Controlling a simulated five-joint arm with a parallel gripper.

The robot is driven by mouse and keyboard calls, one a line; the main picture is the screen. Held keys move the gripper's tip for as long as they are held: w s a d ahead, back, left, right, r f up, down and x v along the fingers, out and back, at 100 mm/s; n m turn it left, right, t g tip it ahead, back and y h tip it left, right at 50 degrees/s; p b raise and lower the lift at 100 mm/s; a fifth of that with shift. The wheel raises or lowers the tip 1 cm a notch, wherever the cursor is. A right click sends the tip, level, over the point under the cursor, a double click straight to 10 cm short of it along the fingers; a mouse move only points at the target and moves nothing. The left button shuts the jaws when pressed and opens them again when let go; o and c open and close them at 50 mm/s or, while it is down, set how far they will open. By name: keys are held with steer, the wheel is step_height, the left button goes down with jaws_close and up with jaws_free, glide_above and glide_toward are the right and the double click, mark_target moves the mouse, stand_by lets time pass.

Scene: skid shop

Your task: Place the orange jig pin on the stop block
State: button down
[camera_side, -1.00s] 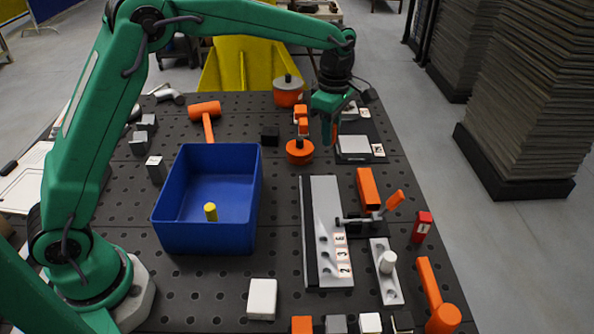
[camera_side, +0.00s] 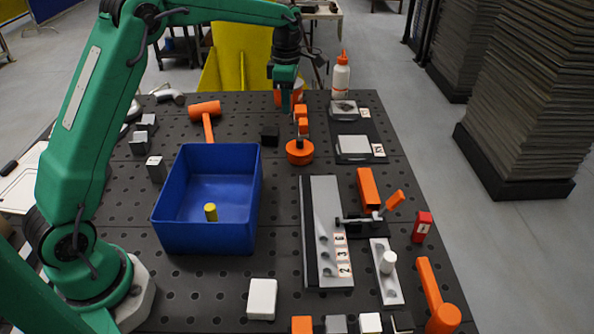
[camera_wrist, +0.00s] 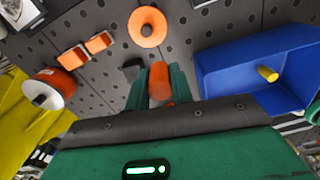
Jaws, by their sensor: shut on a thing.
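My gripper (camera_side: 285,98) hangs over the far part of the black perforated table, in front of an orange pot. In the wrist view, its green fingers (camera_wrist: 159,88) are shut on the orange jig pin (camera_wrist: 158,80), a short cylinder. The pin is hard to make out in the side view. A small black block (camera_side: 270,135) stands on the table, nearer the camera and a little left of the gripper; it may be the stop block. In the wrist view, the black block (camera_wrist: 132,69) shows just beyond the fingers, partly covered by the left one.
A blue bin (camera_side: 165,207) with a yellow peg (camera_side: 210,212) stands nearby. An orange round piece (camera_side: 299,152) and two orange blocks (camera_side: 301,124) are right of the black block. An orange mallet (camera_side: 205,110) lies left. A white bottle (camera_side: 341,78) stands at the far right.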

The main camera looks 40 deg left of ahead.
steer(key=w+a+f, duration=0.1)
steer(key=a+f, duration=0.1)
steer(key=a, duration=0.1)
steer(key=w+a+f, duration=0.1)
steer(key=a+f, duration=0.1)
steer(key=a, duration=0.2)
steer(key=w+a+f, duration=0.1)
steer(key=a+f, duration=0.1)
steer(key=a, duration=0.1)
steer(key=shift+a+f, duration=0.2)
steer(key=shift+f, duration=2.05)
steer(key=shift+f, duration=0.15)
steer(key=c, duration=1.2)
jaws_free()
step_height(320, 180, up, 12)
steer(key=shift+r, duration=0.2)
steer(key=shift+s+d, duration=0.1)
